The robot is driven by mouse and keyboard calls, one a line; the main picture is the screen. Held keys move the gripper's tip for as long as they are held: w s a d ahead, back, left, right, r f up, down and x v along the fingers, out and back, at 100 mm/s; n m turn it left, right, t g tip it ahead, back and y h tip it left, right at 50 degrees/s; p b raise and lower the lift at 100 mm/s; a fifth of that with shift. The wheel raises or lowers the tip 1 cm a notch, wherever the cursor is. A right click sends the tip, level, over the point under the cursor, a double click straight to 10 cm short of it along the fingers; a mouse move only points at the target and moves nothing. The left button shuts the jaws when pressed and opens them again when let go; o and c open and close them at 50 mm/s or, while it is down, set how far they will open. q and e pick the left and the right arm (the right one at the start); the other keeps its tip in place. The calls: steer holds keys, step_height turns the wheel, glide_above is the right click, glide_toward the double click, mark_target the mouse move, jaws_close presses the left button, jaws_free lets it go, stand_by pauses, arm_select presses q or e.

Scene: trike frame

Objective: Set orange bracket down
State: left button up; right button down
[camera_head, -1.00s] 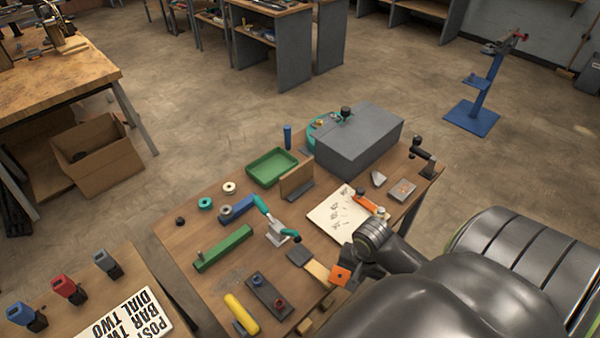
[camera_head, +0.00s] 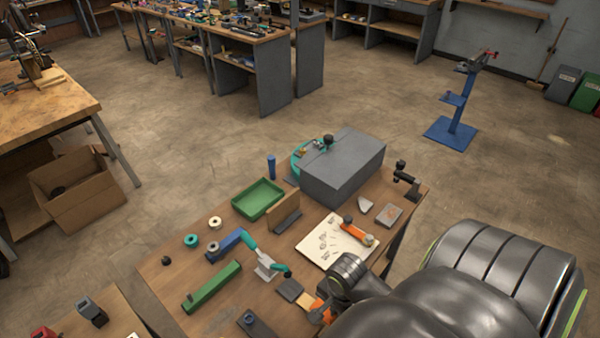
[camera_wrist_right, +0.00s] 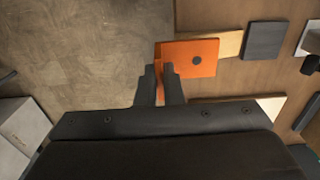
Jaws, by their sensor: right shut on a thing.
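The orange bracket (camera_head: 317,305) is at the right front of the workbench in the head view, partly hidden by my right arm. In the right wrist view the orange bracket (camera_wrist_right: 190,61) shows a flat plate with a dark round hole. My right gripper (camera_head: 328,302) is shut on the bracket; in the wrist view the two dark fingers of my right gripper (camera_wrist_right: 160,78) close on its left edge. I cannot tell whether the bracket touches the bench. My left gripper is not in view.
A wooden strip (camera_wrist_right: 230,43) and a dark square block (camera_wrist_right: 265,41) lie close to the bracket. A paper sheet (camera_head: 323,243) with another orange part (camera_head: 355,233) lies behind. A grey box (camera_head: 345,170) and green tray (camera_head: 258,198) stand farther back.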

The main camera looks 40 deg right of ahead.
steer(key=w, duration=0.4)
steer(key=w+p, duration=0.1)
steer(key=w, duration=0.2)
steer(key=w+a+p, duration=0.1)
steer(key=w, duration=0.3)
steer(key=shift+w, duration=0.35)
steer(key=shift+f+p, duration=0.6)
steer(key=shift+f, duration=1.15)
steer(key=c, duration=2)
jaws_free()
steer(key=shift+f, duration=0.15)
steer(key=o, duration=0.4)
steer(key=shift+o, duration=0.2)
